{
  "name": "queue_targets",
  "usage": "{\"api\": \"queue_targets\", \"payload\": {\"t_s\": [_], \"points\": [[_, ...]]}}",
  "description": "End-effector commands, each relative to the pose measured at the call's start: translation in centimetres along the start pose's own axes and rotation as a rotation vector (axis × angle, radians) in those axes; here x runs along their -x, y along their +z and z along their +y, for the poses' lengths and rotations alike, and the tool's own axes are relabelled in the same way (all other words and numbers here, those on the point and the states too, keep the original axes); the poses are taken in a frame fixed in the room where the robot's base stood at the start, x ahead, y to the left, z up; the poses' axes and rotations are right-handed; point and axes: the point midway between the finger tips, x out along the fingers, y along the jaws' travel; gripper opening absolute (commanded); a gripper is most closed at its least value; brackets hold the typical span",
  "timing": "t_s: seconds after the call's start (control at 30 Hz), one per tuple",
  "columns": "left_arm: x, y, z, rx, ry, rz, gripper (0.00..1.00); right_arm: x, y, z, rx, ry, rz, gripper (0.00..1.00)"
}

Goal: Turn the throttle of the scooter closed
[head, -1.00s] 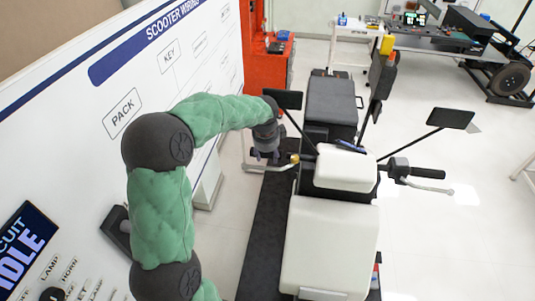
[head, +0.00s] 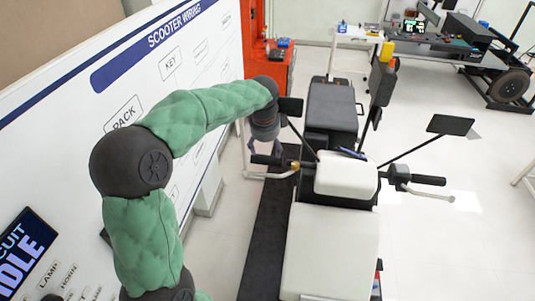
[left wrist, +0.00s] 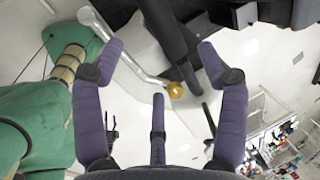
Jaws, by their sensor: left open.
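The scooter (head: 335,245) stands below me, with white panels and a handlebar. Its left handlebar end has a black grip (head: 266,160), a silver lever (head: 258,175) and a gold piece (head: 295,166). The black grip (left wrist: 168,32), silver lever (left wrist: 118,47) and gold piece (left wrist: 176,90) also show in the left wrist view. My left gripper (head: 262,147) is at this grip, with its purple fingers open. In the left wrist view my left gripper (left wrist: 160,50) has the grip and lever between its spread fingers; contact cannot be told. My right gripper is out of view.
The right handlebar end (head: 428,181) has a black grip and lever. Black mirrors (head: 451,124) stand out on stalks. A white wiring board (head: 110,75) stands close on the left. A red cabinet (head: 270,62) and a workbench (head: 430,45) stand behind.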

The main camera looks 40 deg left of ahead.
Motion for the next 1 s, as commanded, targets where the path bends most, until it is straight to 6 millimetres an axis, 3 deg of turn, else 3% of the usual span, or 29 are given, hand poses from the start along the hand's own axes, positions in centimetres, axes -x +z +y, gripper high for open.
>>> {"api": "queue_targets", "payload": {"t_s": [0.1,0.3,1.0], "points": [[1.6,-0.1,0.0,-0.001,-0.001,0.001,0.74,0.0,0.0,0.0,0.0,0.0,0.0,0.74],[2.8,0.0,0.0,0.0,0.001,0.001,0.74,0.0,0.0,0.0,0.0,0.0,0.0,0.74],[2.9,0.0,0.0,0.0,0.001,0.0,0.74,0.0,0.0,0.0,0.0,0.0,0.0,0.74]]}}
